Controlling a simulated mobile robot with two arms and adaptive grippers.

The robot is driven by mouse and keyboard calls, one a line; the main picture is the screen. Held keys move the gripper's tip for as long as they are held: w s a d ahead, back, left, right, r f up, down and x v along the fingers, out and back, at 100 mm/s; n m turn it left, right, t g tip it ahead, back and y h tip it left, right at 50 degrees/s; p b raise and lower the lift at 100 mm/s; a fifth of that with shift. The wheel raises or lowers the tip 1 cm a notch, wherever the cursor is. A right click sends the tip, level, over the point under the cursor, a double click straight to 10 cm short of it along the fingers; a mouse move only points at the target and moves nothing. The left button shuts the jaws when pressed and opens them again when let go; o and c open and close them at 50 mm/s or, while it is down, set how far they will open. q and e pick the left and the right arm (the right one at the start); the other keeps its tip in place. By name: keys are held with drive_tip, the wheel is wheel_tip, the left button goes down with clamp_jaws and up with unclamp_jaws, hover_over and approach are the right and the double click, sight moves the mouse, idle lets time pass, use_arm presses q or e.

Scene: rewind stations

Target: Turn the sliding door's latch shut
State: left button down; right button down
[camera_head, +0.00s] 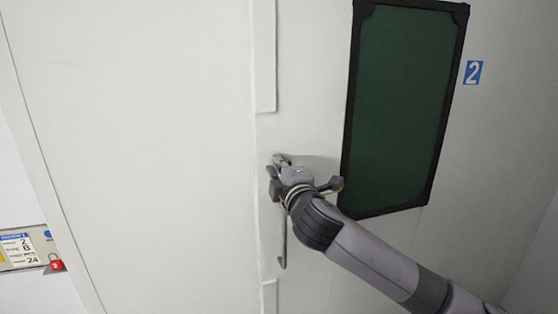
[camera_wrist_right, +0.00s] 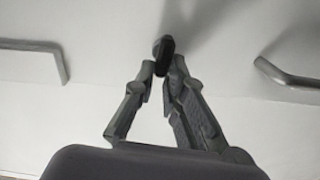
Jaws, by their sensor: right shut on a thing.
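The white sliding door (camera_head: 140,150) fills the left and middle of the head view. The latch (camera_head: 281,159) is a small metal piece near the door's edge, mostly hidden behind my right gripper (camera_head: 275,178). A metal bar handle (camera_head: 283,240) hangs below the gripper; a bent metal bar (camera_wrist_right: 290,78) shows at the right of the wrist view. My left gripper is not in view.
A raised strip (camera_head: 265,60) runs above the latch. A panel with a red padlock (camera_head: 57,265) is at lower left.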

drive_tip(key=shift+f+n, duration=0.1)
drive_tip(key=shift+n, duration=0.5)
drive_tip(key=shift+f+p, duration=0.1)
drive_tip(key=shift+p, duration=0.2)
drive_tip(key=c, duration=1.6)
unclamp_jaws()
drive_tip(key=shift+c, duration=0.2)
drive_tip(key=v, duration=1.2)
